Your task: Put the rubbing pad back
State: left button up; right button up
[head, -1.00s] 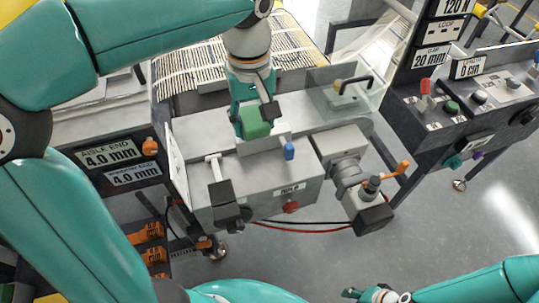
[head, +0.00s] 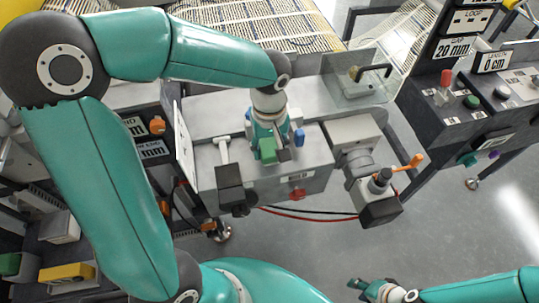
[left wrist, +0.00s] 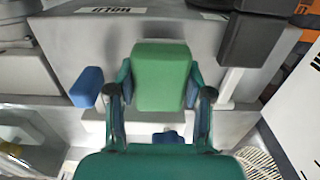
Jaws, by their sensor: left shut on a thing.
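The rubbing pad, a green block (head: 267,150), is in my left gripper (head: 273,143) over the grey machine housing (head: 228,180). In the left wrist view the pad (left wrist: 160,75) sits between the two fingers of the left gripper (left wrist: 161,92), which is shut on it. I cannot tell whether the pad touches the housing under it. My right gripper (head: 372,288) is far off at the bottom right, small and near no object; I cannot tell its finger opening.
A blue knob (head: 299,137) stands just right of the gripper, and it also shows in the left wrist view (left wrist: 86,87). A black-ended lever (head: 229,178) is left of it. A clear guard (head: 355,75) stands behind. A yellow block (head: 66,272) lies at lower left.

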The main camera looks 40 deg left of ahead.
aim_at(269, 156)
pick_arm(q)
jog(key=shift+f, duration=1.9)
jog(key=shift+f+b, duration=0.2)
jog(key=shift+b, duration=0.1)
jog(key=o, duration=1.2)
jog(key=shift+r, duration=0.1)
jog(key=shift+r, duration=0.25)
notch_tip(269, 156, up, 12)
jog(key=shift+f+p, duration=0.15)
jog(key=shift+p, duration=0.4)
